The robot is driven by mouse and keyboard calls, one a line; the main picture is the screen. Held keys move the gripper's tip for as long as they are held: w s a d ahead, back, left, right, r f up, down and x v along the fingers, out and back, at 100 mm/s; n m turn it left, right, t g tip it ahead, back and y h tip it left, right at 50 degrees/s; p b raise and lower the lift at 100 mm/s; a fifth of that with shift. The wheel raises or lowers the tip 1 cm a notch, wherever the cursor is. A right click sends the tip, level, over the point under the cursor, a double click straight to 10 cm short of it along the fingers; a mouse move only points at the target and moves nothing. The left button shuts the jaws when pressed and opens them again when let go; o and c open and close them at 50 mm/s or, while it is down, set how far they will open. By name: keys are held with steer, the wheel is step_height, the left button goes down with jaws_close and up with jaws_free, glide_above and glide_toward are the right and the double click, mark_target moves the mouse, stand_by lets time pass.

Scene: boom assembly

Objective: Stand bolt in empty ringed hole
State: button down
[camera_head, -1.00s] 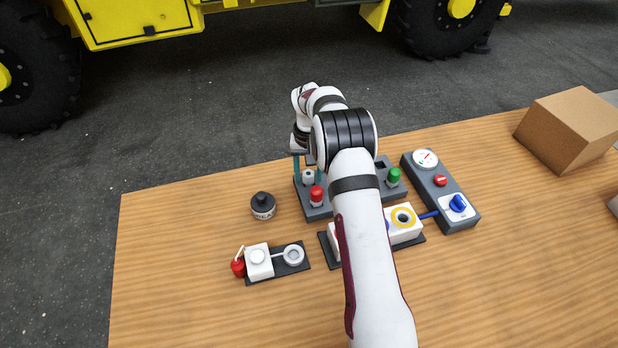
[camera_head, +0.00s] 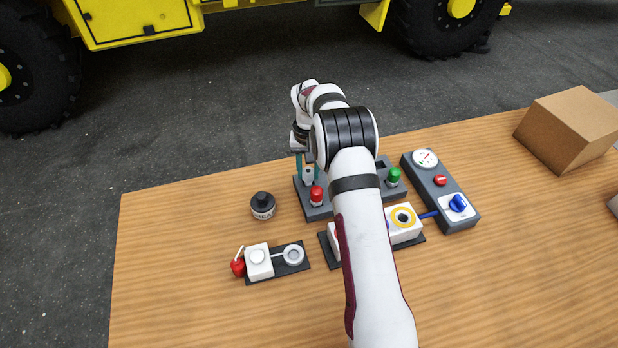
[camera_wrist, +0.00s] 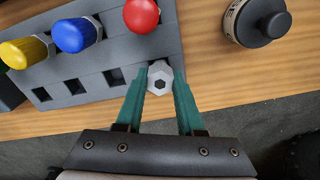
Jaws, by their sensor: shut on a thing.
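The bolt has a pale hexagonal head with a dark socket (camera_wrist: 160,84). My gripper (camera_wrist: 160,74) has its teal fingers shut on the bolt, one on each side of the head. In the head view the bolt (camera_head: 308,175) is at the left end of the grey rack (camera_head: 318,211); I cannot tell whether its lower end is still in the rack. A yellow-ringed dark hole (camera_head: 404,217) is in the top of a white block (camera_head: 409,232), right of my arm. My arm hides the left part of that block, where a bit of blue shows.
The rack holds red (camera_wrist: 142,14), blue (camera_wrist: 76,35) and yellow (camera_wrist: 27,52) capped pieces and empty square holes. A green cap (camera_head: 394,175) is at its right.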

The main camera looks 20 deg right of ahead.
mark_target(308, 171)
steer(key=shift+r, duration=2.6)
steer(key=s+a+r+n, duration=0.3)
steer(key=s+a+r, duration=0.1)
steer(key=s+r, duration=1.2)
steer(key=shift+s+d+f+m, duration=0.5)
steer(key=shift+d+f, duration=2)
steer(key=shift+d, duration=1.1)
steer(key=shift+s+d+f+m, duration=0.5)
steer(key=shift+d+f, duration=2.05)
steer(key=shift+d, duration=1)
steer(key=shift+s+d+f+m, duration=0.5)
steer(key=shift+d+f, duration=2)
steer(key=shift+d, duration=1.1)
steer(key=shift+f, duration=0.8)
